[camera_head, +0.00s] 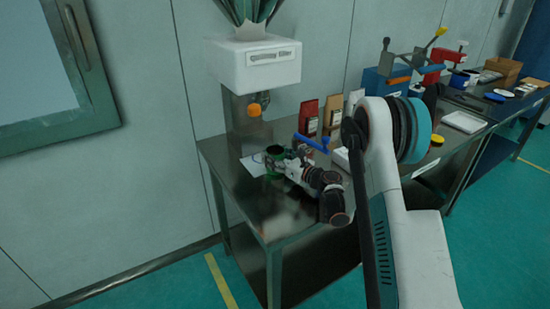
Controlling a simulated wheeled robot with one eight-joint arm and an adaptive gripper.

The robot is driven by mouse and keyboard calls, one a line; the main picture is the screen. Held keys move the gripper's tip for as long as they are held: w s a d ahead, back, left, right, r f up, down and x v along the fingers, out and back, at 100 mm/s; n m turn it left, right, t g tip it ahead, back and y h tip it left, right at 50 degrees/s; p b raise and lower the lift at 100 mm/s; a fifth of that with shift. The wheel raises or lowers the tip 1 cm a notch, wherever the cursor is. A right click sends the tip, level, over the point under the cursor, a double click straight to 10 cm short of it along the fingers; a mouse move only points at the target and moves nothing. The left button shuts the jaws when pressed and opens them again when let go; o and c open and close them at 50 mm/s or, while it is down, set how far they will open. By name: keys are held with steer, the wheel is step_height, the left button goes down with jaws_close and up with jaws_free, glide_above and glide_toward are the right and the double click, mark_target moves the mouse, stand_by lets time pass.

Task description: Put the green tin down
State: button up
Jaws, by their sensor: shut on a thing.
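The green tin (271,165) is near the left end of the steel table (237,182), partly hidden by my gripper. My gripper (283,162) comes in from the right, low over the table, and is shut on the tin. The tin appears at or just above a white sheet (252,168) with a dark ring-like mark on it. I cannot tell whether the tin touches the surface.
A blue handle (311,142) is close to my gripper. The table's front left is clear.

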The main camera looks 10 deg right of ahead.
steer(key=o, duration=1.1)
steer(key=shift+f, duration=0.1)
steer(key=p+v, duration=0.3)
steer(key=v, duration=0.9)
